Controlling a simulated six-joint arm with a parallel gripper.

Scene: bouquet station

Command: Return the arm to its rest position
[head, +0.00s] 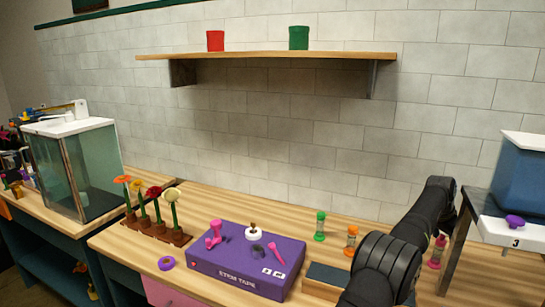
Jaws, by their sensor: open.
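My black arm reaches into the right side of the head view, in front of the wooden workbench (130,243). Its fingers do not show, so I cannot see where my gripper is relative to the bench things. A purple box (215,278) marked "STEM TAPE" lies on the bench to the left of my arm. On it are a pink tool, a white roll (252,234) and other small items.
A wooden rack (160,232) holds several flowers. A purple tape ring (166,263) lies nearby. Green (320,226) and orange (351,240) hourglass-shaped items stand left of my arm; a pink one (437,252) stands right. A blue bin (520,172) is far right. A shelf (270,55) hangs above.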

